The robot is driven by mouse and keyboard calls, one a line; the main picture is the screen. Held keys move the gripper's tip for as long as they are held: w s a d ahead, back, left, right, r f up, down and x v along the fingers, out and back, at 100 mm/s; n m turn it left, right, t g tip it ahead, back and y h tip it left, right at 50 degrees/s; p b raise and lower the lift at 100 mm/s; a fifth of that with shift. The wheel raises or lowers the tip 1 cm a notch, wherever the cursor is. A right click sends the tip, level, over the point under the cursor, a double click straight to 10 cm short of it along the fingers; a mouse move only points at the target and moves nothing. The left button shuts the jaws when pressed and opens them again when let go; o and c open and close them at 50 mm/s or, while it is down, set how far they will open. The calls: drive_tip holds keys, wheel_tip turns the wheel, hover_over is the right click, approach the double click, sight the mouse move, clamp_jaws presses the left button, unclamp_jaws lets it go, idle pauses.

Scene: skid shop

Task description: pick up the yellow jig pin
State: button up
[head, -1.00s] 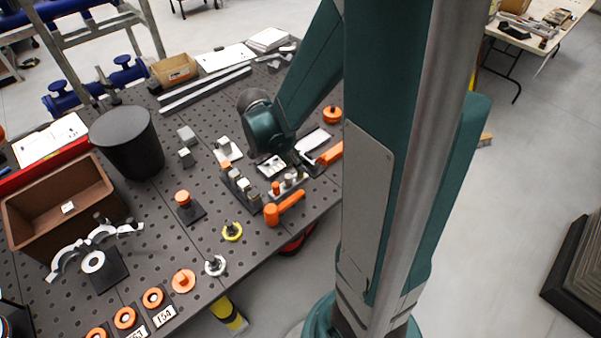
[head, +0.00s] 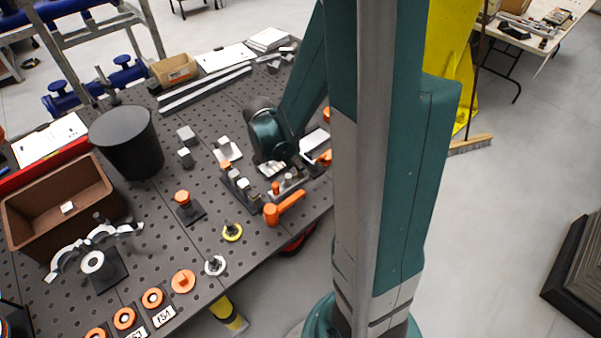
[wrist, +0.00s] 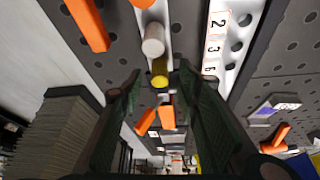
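The yellow jig pin (wrist: 160,72) shows in the wrist view as a short yellow cylinder on a pale strip, in line with a light grey pin (wrist: 153,40) and an orange pin (wrist: 143,3). My gripper (wrist: 158,71) is open, with its dark fingers on either side of the yellow pin in the picture and a visible gap on each side. I cannot tell how far the fingertips are above it. In the head view I cannot make out the yellow pin, and my wrist hides my fingers.
A numbered scale strip (wrist: 214,45) lies beside the pins.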

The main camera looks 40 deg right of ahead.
drive_tip(key=shift+x, duration=1.1)
drive_tip(key=c, duration=1)
